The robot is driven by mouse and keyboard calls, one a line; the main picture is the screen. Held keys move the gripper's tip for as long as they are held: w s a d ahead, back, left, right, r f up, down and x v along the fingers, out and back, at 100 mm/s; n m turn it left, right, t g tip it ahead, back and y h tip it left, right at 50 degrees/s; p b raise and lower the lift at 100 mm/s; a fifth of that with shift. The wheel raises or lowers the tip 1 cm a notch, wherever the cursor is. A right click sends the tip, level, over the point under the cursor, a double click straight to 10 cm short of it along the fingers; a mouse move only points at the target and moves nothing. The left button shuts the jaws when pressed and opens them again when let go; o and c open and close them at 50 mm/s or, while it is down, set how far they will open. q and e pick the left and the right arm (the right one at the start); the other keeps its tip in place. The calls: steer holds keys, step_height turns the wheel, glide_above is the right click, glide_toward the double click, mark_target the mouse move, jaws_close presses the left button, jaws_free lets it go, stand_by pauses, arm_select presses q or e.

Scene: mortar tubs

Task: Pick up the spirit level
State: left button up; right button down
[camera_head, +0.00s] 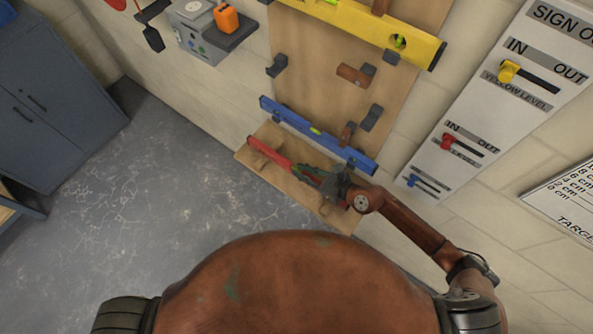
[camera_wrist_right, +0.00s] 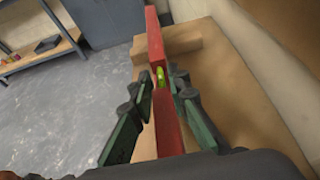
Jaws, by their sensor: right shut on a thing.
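A red spirit level (camera_head: 268,153) is at the bottom of the wooden wall board, its far end by a wooden peg. My right gripper (camera_head: 326,178) is shut on it, toward its right part. In the right wrist view the red level (camera_wrist_right: 155,45) runs between the green fingers of my right gripper (camera_wrist_right: 162,84), its green vial showing between them. I cannot tell whether it rests on the wood or is just clear of it. A blue spirit level (camera_head: 290,122) and a yellow one (camera_head: 350,20) hang higher on the board. My left gripper is out of view.
The wooden board (camera_head: 315,75) has several brackets. A sign-out board (camera_head: 500,85) with yellow, red and blue sliders is on the wall at right. A blue cabinet (camera_head: 45,95) stands at left. The grey floor (camera_head: 150,210) between is clear.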

steer(key=shift+w+r, duration=0.1)
steer(key=shift+r+p, duration=0.3)
steer(key=shift+r, duration=0.1)
steer(key=r+p, duration=0.1)
steer(key=r, duration=0.1)
steer(key=r+p, duration=0.1)
steer(key=shift+s+a+r, duration=0.15)
steer(key=shift+s+r, duration=0.25)
arm_select(q)
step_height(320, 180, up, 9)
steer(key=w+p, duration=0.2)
steer(key=p, duration=0.4)
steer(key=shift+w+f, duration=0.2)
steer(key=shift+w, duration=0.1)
arm_select(e)
steer(key=s+a+r, duration=0.3)
steer(key=s+r, duration=0.5)
steer(key=s, duration=0.4)
steer(key=shift+s+a+r, duration=0.2)
steer(key=shift+s+a, duration=0.1)
steer(key=shift+s, duration=0.05)
